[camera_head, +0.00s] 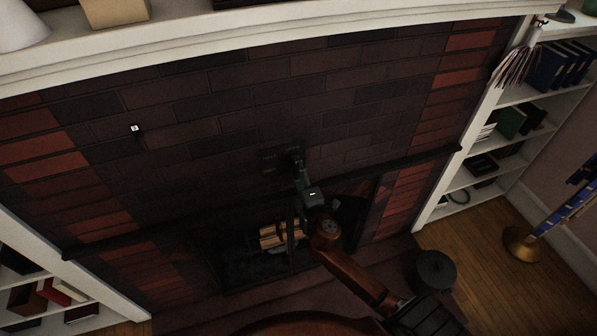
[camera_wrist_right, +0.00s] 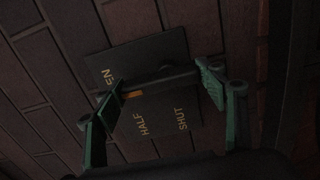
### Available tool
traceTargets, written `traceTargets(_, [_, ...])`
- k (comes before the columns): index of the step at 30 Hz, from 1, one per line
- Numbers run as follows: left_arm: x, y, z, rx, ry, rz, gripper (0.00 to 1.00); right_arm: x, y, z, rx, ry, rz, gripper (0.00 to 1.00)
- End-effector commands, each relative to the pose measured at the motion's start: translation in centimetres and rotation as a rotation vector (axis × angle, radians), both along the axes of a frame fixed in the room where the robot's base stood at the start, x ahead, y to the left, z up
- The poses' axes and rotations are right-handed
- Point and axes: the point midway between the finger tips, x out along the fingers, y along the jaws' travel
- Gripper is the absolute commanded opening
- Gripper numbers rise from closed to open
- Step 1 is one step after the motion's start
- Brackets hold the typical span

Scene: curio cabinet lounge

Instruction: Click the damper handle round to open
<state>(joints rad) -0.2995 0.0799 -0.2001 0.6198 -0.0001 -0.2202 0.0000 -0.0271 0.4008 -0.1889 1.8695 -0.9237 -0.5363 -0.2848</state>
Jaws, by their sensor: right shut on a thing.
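The dark damper plate (camera_head: 267,162) is on the brick above the fire opening. In the right wrist view the plate (camera_wrist_right: 172,48) carries gold lettering: a partly covered word ending in "EN", then "HALF" and "SHUT". The damper handle (camera_wrist_right: 165,82) is a dark bar across the plate, with an orange mark near its left end, between "EN" and "HALF". My right gripper (camera_head: 296,162) reaches the plate; in its wrist view the green fingers (camera_wrist_right: 160,80) are shut on the bar, one at each end. My left gripper is not in view.
Below are the firebox with logs (camera_head: 279,235) and a dark ledge (camera_head: 420,158). A black pot (camera_head: 435,270) stands on the hearth at right. White bookshelves (camera_head: 505,150) flank the fireplace. A brass-based stand (camera_head: 521,243) is far right. A mantel (camera_head: 250,45) runs above.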

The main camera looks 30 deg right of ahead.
Motion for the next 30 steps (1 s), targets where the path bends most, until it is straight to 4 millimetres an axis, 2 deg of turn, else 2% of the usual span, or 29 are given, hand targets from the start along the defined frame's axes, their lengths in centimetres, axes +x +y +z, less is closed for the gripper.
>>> traceTargets(1, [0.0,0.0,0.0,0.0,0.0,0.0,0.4,0.1,0.2,0.8,0.001,-0.014,0.006,0.66])
traceTargets(8, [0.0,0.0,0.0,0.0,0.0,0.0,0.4,0.1,0.2,0.5,0.001,-0.01,0.005,0.82])
traceTargets(19, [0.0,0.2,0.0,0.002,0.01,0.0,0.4,-0.4,0.2,0.2,0.0,-0.003,0.002,0.83])
traceTargets(23, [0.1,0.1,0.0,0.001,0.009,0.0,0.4,-2.1,0.6,0.1,0.001,-0.002,0.002,0.83])
traceTargets(30, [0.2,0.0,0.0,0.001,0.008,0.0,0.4,-7.1,1.8,0.2,0.002,-0.004,0.002,0.83])
